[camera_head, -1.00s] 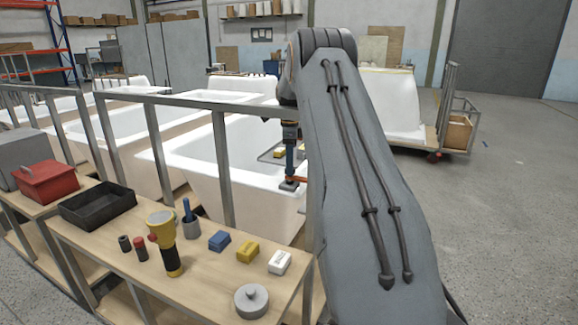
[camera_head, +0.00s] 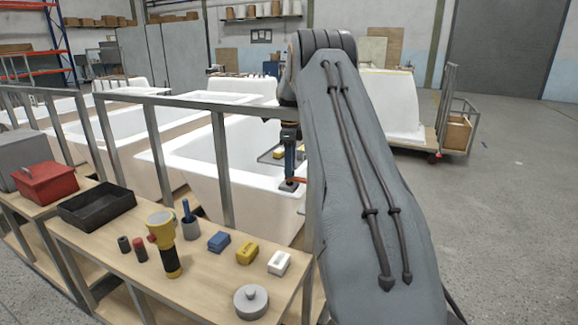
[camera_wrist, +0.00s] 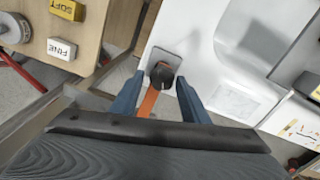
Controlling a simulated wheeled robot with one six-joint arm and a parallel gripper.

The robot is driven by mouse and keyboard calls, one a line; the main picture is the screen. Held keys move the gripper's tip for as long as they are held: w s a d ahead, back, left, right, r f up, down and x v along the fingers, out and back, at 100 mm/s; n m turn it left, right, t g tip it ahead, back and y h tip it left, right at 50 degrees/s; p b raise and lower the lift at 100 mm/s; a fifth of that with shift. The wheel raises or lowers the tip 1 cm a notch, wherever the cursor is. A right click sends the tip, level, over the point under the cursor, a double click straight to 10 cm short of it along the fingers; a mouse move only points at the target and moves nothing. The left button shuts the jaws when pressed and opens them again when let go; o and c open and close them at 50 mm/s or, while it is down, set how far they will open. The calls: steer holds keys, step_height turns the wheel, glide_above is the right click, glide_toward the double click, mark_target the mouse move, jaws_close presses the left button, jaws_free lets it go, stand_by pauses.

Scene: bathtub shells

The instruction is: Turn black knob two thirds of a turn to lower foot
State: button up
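The black knob (camera_wrist: 162,72) sits on a grey plate (camera_wrist: 158,56) at the corner of a white bathtub shell (camera_wrist: 192,42) in the wrist view. An orange strip (camera_wrist: 149,101) runs from the knob back toward my wrist. My gripper (camera_wrist: 160,76) is open, with one blue finger on each side of the knob. Gaps show between fingers and knob; I cannot tell how far down the tips reach. The foot is not visible.
A metal rail (camera_head: 222,165) stands between bench and tubs.

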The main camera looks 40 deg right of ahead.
steer(key=shift+o, duration=0.3)
steer(key=shift+w+r, duration=0.1)
steer(key=shift+r, duration=0.1)
steer(key=shift+r, duration=0.25)
steer(key=shift+r+b, duration=0.55)
steer(key=shift+r, duration=3)
